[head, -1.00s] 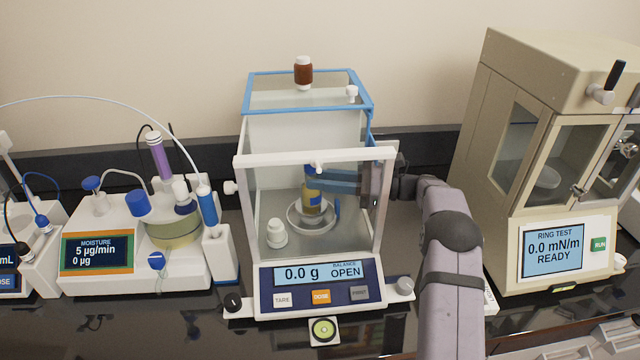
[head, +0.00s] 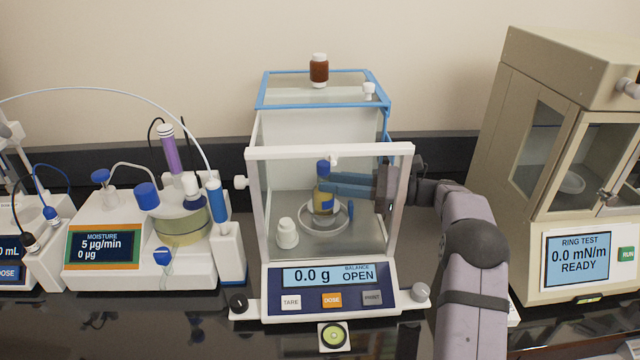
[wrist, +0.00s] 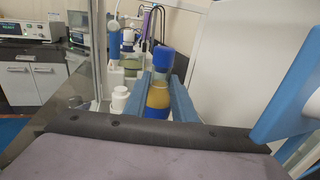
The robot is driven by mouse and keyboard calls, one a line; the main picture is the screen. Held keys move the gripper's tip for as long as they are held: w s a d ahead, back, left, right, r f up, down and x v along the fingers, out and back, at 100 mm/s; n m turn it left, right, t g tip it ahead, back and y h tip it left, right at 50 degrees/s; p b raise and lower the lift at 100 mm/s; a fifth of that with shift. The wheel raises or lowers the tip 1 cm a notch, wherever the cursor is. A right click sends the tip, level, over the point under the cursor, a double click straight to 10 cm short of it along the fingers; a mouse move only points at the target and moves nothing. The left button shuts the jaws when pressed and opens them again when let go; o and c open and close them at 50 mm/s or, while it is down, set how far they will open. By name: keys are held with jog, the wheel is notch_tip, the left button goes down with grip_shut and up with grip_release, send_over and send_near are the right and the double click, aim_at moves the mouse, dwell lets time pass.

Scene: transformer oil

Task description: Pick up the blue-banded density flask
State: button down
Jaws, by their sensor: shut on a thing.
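The blue-banded density flask (head: 323,202) is a bottle of yellow liquid with a blue cap and a blue band. It is upright inside the balance's glass chamber, over the round weighing pan (head: 312,220). My gripper (head: 328,184) reaches in from the right side and is shut on the flask. In the wrist view the flask (wrist: 158,97) stands between my two blue fingers. The fingers hide part of its body in the head view. I cannot tell how far its base is above the pan.
The balance (head: 331,294) reads 0.0 g and OPEN. A white-capped container (head: 287,234) stands in the chamber left of the pan. The chamber's frame and panes surround my gripper closely. A brown bottle (head: 319,68) sits on the roof. The ring tester (head: 565,180) stands at right.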

jog(key=f+b+v, duration=0.1)
jog(key=b+v, duration=0.1)
jog(key=v, duration=0.8)
jog(key=shift+d+f+b, duration=0.25)
jog(key=shift+b, duration=0.05)
jog(key=c, duration=2.4)
grip_release()
jog(key=shift+c, duration=0.2)
grip_shut()
jog(key=shift+s+d, duration=0.15)
jog(key=s+d+f+m+t+h+b, duration=0.3)
jog(key=s+d+m+t+h, duration=1.1)
jog(key=s+d, duration=0.85)
jog(key=shift+n+g+h, duration=0.3)
jog(key=shift+g+h, duration=0.1)
jog(key=shift+w+d+f+b, duration=0.1)
jog(key=shift+d+f+b, duration=0.1)
jog(key=shift+f+b, duration=0.55)
jog(key=shift+s+d+f+b, duration=0.15)
jog(key=shift+f+b, duration=0.25)
jog(key=shift+f, duration=0.65)
jog(key=shift+w+d+f+b, duration=0.2)
jog(key=shift+f+b, duration=0.4)
jog(key=shift+f, duration=0.3)
